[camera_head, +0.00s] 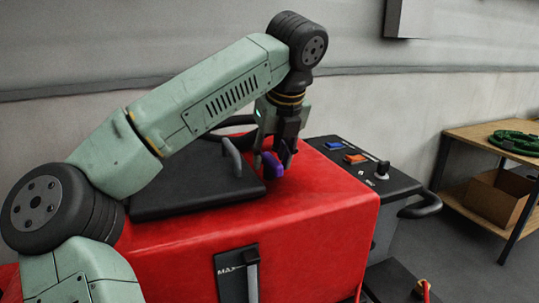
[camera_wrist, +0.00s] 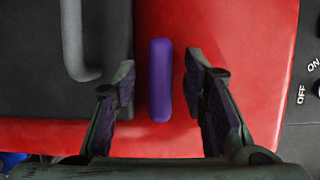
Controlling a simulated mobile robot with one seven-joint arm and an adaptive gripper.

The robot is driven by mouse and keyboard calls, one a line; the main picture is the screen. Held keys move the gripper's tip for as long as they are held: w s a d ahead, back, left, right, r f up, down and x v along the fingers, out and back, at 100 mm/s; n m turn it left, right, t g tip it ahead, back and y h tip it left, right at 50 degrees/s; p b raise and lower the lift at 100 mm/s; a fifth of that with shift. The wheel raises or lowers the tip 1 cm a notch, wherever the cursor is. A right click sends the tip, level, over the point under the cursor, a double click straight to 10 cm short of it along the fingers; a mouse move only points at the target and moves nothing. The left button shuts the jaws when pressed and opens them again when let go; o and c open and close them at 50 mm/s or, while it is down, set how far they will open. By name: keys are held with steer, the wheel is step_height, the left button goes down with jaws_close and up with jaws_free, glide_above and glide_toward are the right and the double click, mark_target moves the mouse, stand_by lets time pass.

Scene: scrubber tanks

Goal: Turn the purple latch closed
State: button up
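The purple latch (camera_head: 272,164) is on the red tank top, beside the right edge of the black lid (camera_head: 190,184). In the wrist view the latch (camera_wrist: 160,80) is an upright purple bar, lengthwise along the seam between the dark lid (camera_wrist: 60,95) and the red surface. My gripper (camera_head: 275,158) points down at the latch. In the wrist view its two fingers (camera_wrist: 160,90) are open, one on each side of the latch, with a gap visible on both sides. The latch's base is hidden.
A grey handle (camera_head: 231,157) rises from the lid, left of the latch. A dark control panel (camera_head: 355,165) with blue and orange switches and a knob is to the right. A wooden shelf (camera_head: 490,133) with a green coil and a box stands farther right.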

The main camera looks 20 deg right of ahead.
steer(key=shift+c, duration=0.4)
jaws_close()
steer(key=shift+m, duration=0.3)
steer(key=m, duration=0.1)
steer(key=m+h, duration=0.1)
steer(key=m, duration=0.1)
steer(key=shift+a+m+h, duration=0.3)
steer(key=shift+a, duration=0.05)
steer(key=m, duration=0.1)
steer(key=m+h, duration=0.1)
steer(key=m, duration=0.1)
steer(key=m+g, duration=0.1)
steer(key=shift+w+a+m+h, duration=0.25)
steer(key=shift+a+m+h, duration=0.05)
steer(key=m, duration=0.1)
steer(key=m+g, duration=0.1)
steer(key=m, duration=0.1)
steer(key=m+h, duration=0.1)
steer(key=shift+w+a, duration=0.15)
steer(key=shift+w, duration=0.1)
steer(key=m, duration=0.1)
steer(key=m+g, duration=0.1)
steer(key=m, duration=0.1)
steer(key=m+g, duration=0.1)
steer(key=m, duration=0.1)
steer(key=shift+w+a+h, duration=0.1)
steer(key=shift+w+h, duration=0.2)
steer(key=shift+w, duration=0.05)
